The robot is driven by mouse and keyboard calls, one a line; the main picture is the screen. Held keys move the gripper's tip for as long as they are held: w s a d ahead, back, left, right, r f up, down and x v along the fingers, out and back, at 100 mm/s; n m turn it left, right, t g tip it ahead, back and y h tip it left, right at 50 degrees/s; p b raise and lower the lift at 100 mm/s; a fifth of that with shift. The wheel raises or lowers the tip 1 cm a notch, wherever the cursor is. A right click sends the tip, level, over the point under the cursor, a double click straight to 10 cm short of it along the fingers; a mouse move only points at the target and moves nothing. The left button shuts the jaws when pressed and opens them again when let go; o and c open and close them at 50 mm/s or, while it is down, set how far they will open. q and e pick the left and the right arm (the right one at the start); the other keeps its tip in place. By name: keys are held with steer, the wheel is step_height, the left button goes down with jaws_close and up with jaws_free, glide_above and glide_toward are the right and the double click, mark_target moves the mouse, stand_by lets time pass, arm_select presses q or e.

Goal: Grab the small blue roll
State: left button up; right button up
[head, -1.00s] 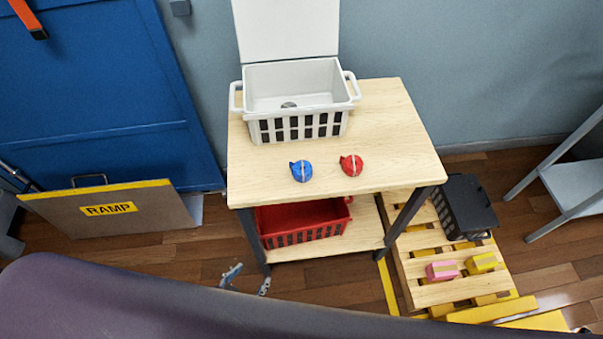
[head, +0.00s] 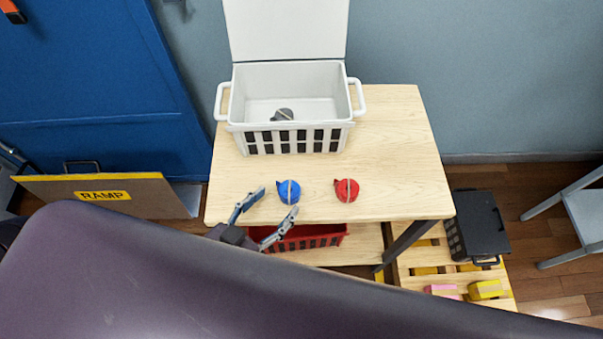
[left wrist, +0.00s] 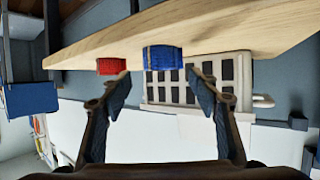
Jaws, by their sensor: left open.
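The small blue roll (head: 289,191) lies on the wooden table top, near its front edge, with a light band across it. My left gripper (head: 270,203) is open at the front edge of the table, its two fingertips close to the roll's near side. In the left wrist view, where the scene appears upside down, the blue roll (left wrist: 162,59) shows between and beyond the open fingers (left wrist: 158,84). I cannot tell whether a fingertip touches it. My right gripper is not in view.
A red roll (head: 347,190) lies just right of the blue one. A white open basket (head: 290,138) with a dark item inside stands behind them on the table (head: 400,150). A red basket (head: 325,236) sits on the shelf below. The table's right side is clear.

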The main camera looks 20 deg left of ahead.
mark_target(284, 197)
arm_select(q)
steer(key=shift+w+d, duration=0.1)
steer(key=shift+w, duration=0.2)
steer(key=shift+w+d+f, duration=0.2)
steer(key=shift+w+f, duration=0.2)
steer(key=shift+w, duration=0.15)
steer(key=shift+w+d+f, duration=0.1)
steer(key=shift+w+f, duration=0.05)
steer(key=shift+w, duration=0.2)
steer(key=p+x, duration=0.1)
steer(key=x, duration=0.3)
steer(key=shift+w+d+f, duration=0.1)
steer(key=shift+f, duration=0.1)
steer(key=c, duration=0.4)
steer(key=shift+c, duration=1.3)
steer(key=c, duration=0.5)
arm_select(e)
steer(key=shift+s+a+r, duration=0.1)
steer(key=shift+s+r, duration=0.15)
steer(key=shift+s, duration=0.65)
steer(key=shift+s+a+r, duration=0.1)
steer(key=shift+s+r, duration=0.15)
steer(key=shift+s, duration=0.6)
